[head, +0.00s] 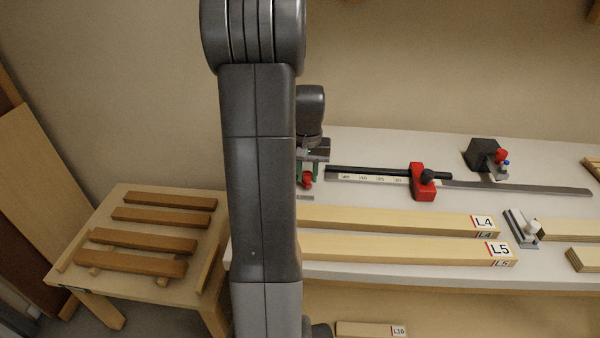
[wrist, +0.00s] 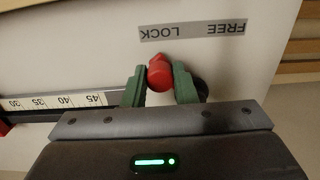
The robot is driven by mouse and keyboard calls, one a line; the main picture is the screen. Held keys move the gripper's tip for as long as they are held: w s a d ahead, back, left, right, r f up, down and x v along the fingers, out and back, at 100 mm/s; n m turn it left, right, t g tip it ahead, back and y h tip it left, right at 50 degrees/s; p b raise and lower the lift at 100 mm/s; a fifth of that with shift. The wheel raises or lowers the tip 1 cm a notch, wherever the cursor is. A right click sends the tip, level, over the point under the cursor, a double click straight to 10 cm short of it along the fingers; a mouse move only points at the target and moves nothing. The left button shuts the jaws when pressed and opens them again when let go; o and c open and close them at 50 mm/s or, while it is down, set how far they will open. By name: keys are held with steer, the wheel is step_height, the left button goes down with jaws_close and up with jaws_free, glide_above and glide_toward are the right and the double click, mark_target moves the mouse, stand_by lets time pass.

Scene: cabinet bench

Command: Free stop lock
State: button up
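The red stop lock knob (wrist: 159,74) shows in the wrist view, with its pointed end toward the word LOCK on the grey FREE/LOCK label (wrist: 193,30), which appears upside down. The knob also shows in the head view (head: 307,181), just below my fingers. My gripper (wrist: 160,80) has its two green fingers on either side of the knob. The gaps between fingers and knob are too small to tell whether they touch it. In the head view my gripper (head: 307,172) is at the left end of the bench, partly beside my arm.
A scale rail (head: 385,178) with a red stop block (head: 424,184) runs right from the knob. Boards marked L4 (head: 390,219) and L5 (head: 390,247) lie in front. A dark block with red and blue knobs (head: 484,153) stands behind. A small table (head: 75,262) is left.

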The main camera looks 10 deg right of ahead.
steer(key=shift+a, duration=0.15)
steer(key=shift+s+a, duration=0.15)
steer(key=shift+a, duration=1.75)
